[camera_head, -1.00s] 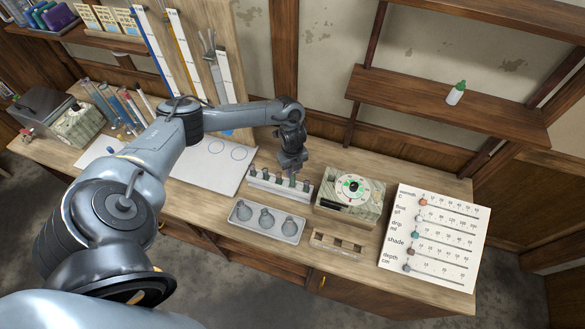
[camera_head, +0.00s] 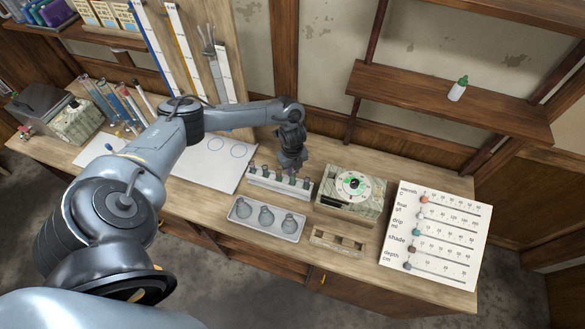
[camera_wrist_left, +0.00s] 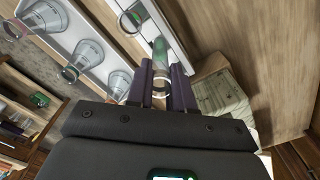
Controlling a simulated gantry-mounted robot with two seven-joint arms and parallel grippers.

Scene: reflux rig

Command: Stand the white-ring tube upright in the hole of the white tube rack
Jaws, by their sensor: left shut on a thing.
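The white tube rack (camera_head: 262,180) stands on the bench in the head view, with several small tubes in a row in it. My left gripper (camera_head: 290,170) is right above its right half, pointing down. In the left wrist view, my left gripper (camera_wrist_left: 162,88) is shut on a greenish clear tube (camera_wrist_left: 160,52). A pale ring shows around the tube between the fingers; its colour is not certain. The rack (camera_wrist_left: 184,42) runs beside and behind the tube there. I cannot tell whether the tube's lower end is inside a hole. My right gripper is not in view.
A grey-white tray (camera_head: 240,224) with three flasks lies in front of the rack. A box with a round dial (camera_head: 340,205) stands close to its right. A small wooden holder (camera_head: 335,246) and a slider board (camera_head: 434,277) are further right.

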